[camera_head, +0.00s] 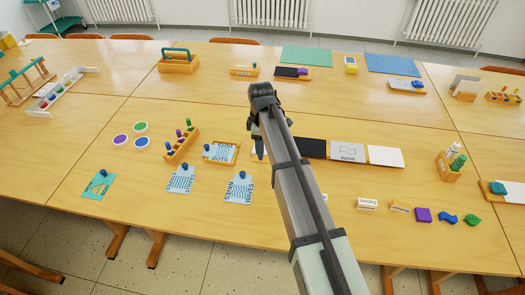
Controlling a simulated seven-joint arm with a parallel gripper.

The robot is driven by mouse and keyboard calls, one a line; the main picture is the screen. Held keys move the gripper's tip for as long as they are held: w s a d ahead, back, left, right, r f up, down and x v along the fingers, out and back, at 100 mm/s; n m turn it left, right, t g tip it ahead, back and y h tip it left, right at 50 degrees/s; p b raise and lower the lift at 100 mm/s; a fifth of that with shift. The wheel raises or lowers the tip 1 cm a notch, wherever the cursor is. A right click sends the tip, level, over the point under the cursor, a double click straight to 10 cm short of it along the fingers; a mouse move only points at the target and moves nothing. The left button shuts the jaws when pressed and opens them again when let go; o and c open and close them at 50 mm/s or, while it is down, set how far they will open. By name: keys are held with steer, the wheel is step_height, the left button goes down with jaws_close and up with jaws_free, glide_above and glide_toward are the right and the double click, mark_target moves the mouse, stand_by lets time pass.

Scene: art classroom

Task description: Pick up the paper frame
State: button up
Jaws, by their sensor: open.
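A shallow wooden frame (236,153) holding a blue-and-white sheet marked DOTS lies left of my arm; it looks like the paper frame.
Patterned cards with blue knobs (181,179) lie in front, and a wooden peg rack (181,146) stands to the left. Small blocks (423,214) lie near the front edge. The front middle table has bare room.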

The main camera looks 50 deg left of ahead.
steer(key=shift+s+a+f, duration=0.1)
steer(key=shift+f, duration=2.5)
steer(key=shift+c, duration=0.3)
jaws_close()
